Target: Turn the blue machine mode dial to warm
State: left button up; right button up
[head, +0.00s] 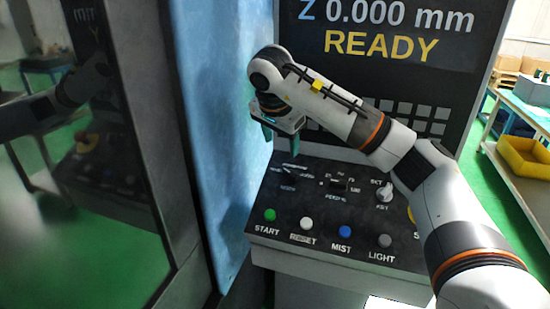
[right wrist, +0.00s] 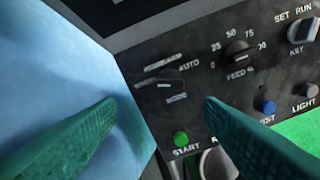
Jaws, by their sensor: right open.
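The mode dial (right wrist: 171,80) is a black knob on the dark control panel, seen in the right wrist view. The word AUTO is legible at its upper right; its other labels are blurred, and I cannot tell which one it points to. In the head view the dial (head: 289,171) is small and dark at the panel's upper left. My right gripper (head: 281,141) is open and empty above and in front of the dial. In the wrist view its two teal fingers (right wrist: 160,107) are spread, with their tips below and either side of the dial, apart from it. My left gripper is out of view.
A feed dial (right wrist: 239,52) and a key switch (right wrist: 302,29) sit to the right. The green START (head: 270,215), white RESET (head: 307,223), blue MIST (head: 345,231) and grey LIGHT (head: 385,240) buttons line the front. A blue machine wall (head: 215,130) rises close on the left.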

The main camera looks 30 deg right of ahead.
jog(key=p, duration=0.1)
send_near(291, 171)
notch_tip(291, 171, down, 2)
jog(key=x, duration=0.2)
jog(key=p+x, duration=0.1)
jog(key=x, duration=0.1)
jog(key=shift+w+d, duration=0.25)
jog(key=shift+w, duration=0.05)
jog(key=shift+x, duration=0.9)
jog(key=shift+d+f, duration=0.1)
jog(key=shift+f, duration=0.05)
jog(key=shift+w+f, duration=0.1)
jog(key=shift+f, duration=0.05)
jog(key=shift+c, duration=0.3)
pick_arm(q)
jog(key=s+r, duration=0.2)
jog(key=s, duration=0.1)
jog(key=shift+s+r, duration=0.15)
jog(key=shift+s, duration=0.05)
pick_arm(e)
jog(key=c, duration=0.9)
